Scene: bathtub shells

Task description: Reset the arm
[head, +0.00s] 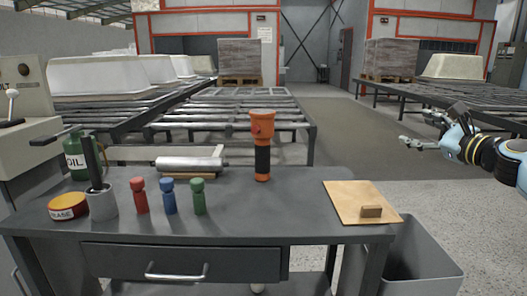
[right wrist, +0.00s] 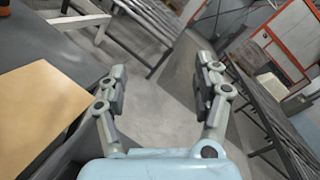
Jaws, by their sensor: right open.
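My right gripper (head: 425,137) comes in from the right edge in the head view, off the right side of the workbench and above the floor. In the right wrist view its two fingers (right wrist: 160,95) stand well apart with only floor between them, so it is open and empty. My right arm (head: 483,152) reaches in roughly level. My left gripper is not in either view.
Roller conveyors (head: 235,112) lie behind.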

